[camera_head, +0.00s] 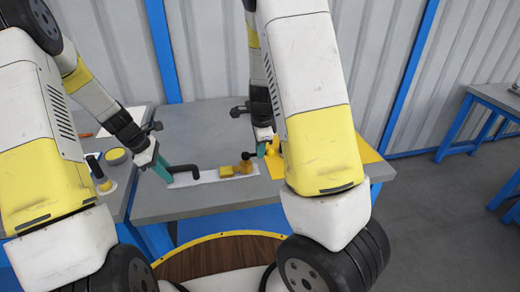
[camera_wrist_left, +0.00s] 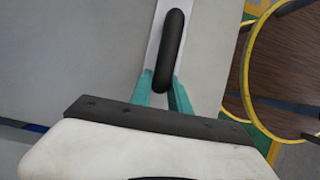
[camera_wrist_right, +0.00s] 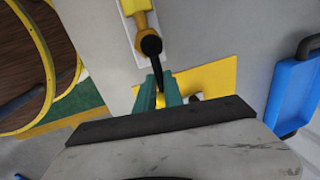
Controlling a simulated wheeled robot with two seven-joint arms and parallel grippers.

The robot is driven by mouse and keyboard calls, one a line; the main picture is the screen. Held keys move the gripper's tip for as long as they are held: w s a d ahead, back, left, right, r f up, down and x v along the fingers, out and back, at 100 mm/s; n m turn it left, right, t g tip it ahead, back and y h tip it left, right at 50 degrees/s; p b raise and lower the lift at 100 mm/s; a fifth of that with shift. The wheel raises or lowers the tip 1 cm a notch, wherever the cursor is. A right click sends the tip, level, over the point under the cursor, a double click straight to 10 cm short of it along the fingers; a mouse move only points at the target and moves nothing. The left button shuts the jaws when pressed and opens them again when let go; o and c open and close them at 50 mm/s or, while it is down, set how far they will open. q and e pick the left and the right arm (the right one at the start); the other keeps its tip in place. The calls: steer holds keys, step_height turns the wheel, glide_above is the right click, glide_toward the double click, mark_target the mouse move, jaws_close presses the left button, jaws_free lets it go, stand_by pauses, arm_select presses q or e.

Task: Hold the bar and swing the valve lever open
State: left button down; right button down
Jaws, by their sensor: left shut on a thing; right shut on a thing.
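My left gripper (camera_head: 161,169) is shut on the bar's near end; in the left wrist view the bar (camera_wrist_left: 172,48) runs up from between the teal fingers (camera_wrist_left: 161,85). The yellow valve (camera_head: 238,169) sits at the strip's other end. It also shows in the right wrist view (camera_wrist_right: 137,8), with the black valve lever (camera_wrist_right: 151,46) reaching down from it. My right gripper (camera_wrist_right: 159,82) is shut on the lever's end, which the fingers partly hide.
A yellow sheet (camera_wrist_right: 215,82) lies on the table beside the right gripper. A blue item with a black handle (camera_wrist_right: 294,92) is at the right in that view. A side table at left holds a yellow roll (camera_head: 115,157). The front of the grey table is clear.

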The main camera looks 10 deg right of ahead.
steer(key=c, duration=1.5)
jaws_free()
steer(key=shift+o, duration=0.2)
steer(key=shift+r, duration=0.1)
step_height(320, 180, up, 12)
steer(key=s, duration=0.2)
steer(key=shift+s+f, duration=0.15)
steer(key=shift+f, duration=0.05)
arm_select(q)
steer(key=c, duration=1.1)
jaws_free()
steer(key=shift+c, duration=0.2)
